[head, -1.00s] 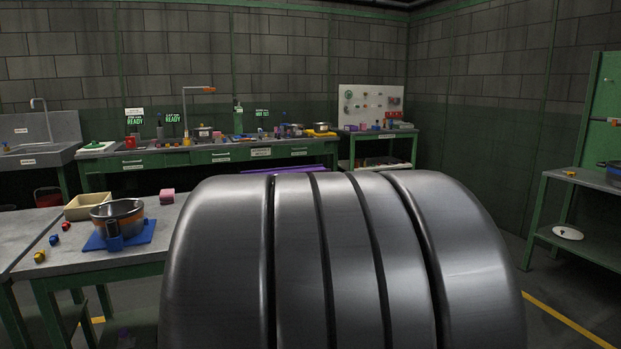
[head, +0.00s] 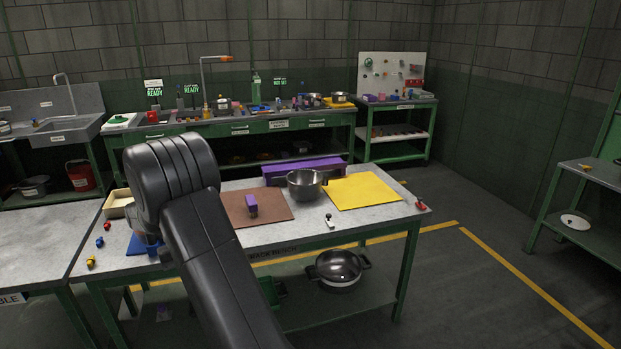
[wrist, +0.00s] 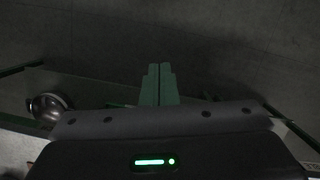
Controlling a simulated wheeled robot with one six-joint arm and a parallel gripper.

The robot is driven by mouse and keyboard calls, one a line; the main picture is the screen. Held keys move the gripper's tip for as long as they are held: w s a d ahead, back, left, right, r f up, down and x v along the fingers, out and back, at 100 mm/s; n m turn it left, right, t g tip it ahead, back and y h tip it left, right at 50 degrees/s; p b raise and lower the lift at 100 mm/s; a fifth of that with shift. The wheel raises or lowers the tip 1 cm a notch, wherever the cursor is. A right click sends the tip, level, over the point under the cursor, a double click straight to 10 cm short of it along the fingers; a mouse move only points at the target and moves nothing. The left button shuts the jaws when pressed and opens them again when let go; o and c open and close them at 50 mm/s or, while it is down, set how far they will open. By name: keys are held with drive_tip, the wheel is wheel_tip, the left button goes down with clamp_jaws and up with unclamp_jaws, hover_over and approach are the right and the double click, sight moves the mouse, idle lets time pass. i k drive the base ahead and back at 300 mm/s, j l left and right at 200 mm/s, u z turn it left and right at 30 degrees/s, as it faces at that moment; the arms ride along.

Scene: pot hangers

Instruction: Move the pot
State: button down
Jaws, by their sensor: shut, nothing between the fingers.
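Several pots are in view; I cannot tell which one is meant. A steel pot (head: 304,184) stands upright on the middle table, between a brown mat and a yellow mat. A wide two-handled pot (head: 339,268) sits on the lower shelf of that table. A pot on the blue mat (head: 139,246) is mostly hidden behind my arm. In the wrist view my gripper (wrist: 160,70) is shut and empty, its fingers side by side over dark floor. A round metal pot (wrist: 50,105) shows left of the fingers, apart from them. The gripper is hidden in the head view.
The yellow mat (head: 362,191) and brown mat (head: 232,209) lie on the table, with a purple block (head: 251,204) on the brown one. A long purple box (head: 285,170) lies behind. A cluttered green bench (head: 335,118) lines the wall. Floor is clear to the right.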

sight(304, 185)
drive_tip(key=i+z, duration=0.15)
drive_tip(key=i, duration=0.45)
drive_tip(key=i+z, duration=0.15)
drive_tip(key=i, duration=0.45)
drive_tip(key=i+z, duration=0.15)
drive_tip(key=i, duration=0.45)
drive_tip(key=i+j+z, duration=0.15)
drive_tip(key=i, duration=0.4)
drive_tip(key=j, duration=0.1)
